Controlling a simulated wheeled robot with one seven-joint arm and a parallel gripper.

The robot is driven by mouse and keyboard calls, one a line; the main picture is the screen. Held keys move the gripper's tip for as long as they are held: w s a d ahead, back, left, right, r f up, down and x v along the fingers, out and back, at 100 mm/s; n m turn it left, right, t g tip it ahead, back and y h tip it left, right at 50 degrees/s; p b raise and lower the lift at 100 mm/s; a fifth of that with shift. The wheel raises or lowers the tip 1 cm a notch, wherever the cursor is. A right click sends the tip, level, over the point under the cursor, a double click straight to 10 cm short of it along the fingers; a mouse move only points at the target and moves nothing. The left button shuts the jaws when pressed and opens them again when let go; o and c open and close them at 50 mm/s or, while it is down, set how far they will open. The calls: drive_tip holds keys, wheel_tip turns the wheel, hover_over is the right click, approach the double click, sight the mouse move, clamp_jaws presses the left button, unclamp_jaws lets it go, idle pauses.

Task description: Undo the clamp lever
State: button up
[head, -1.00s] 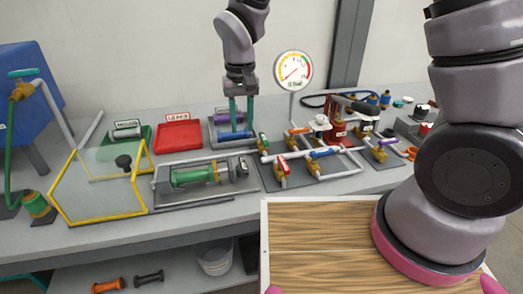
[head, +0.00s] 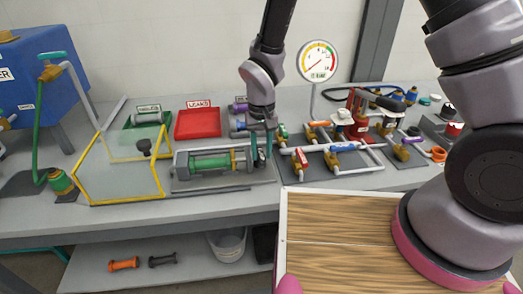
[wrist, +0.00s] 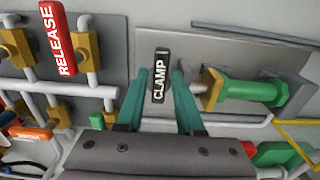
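The dark clamp lever (wrist: 160,75), marked CLAMP, stands at the end of the fixture that holds a green cylinder (head: 210,163). In the wrist view it lies between the two teal fingers of my gripper (wrist: 160,72). The fingers are apart, one on each side of the lever, with a narrow gap showing at each side. In the head view my gripper (head: 262,150) is at the right end of this fixture, and its fingers mostly hide the lever. The green cylinder also shows in the wrist view (wrist: 250,90).
A red RELEASE lever (wrist: 58,40) and pipes with valves (head: 330,158) lie to the right of the fixture in the head view. A yellow-framed clear guard (head: 163,178) stands left of it. A red tray (head: 197,123) and a pressure gauge (head: 318,62) are behind.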

clamp_jaws()
drive_tip(key=shift+n, duration=0.3)
drive_tip(key=n, duration=0.2)
drive_tip(key=shift+w+d+n, duration=0.2)
drive_tip(key=shift+d+n, duration=0.1)
drive_tip(key=shift+d, duration=0.05)
drive_tip(key=n, duration=0.3)
drive_tip(key=shift+w+d+n, duration=0.3)
drive_tip(key=shift+d, duration=0.05)
drive_tip(key=n, duration=0.3)
drive_tip(key=w+n, duration=0.1)
drive_tip(key=n, duration=0.1)
drive_tip(key=shift+w+d, duration=0.1)
drive_tip(key=shift+d, duration=0.2)
drive_tip(key=n, duration=0.3)
drive_tip(key=w+n, duration=0.1)
drive_tip(key=n, duration=0.2)
drive_tip(key=shift+w, duration=0.15)
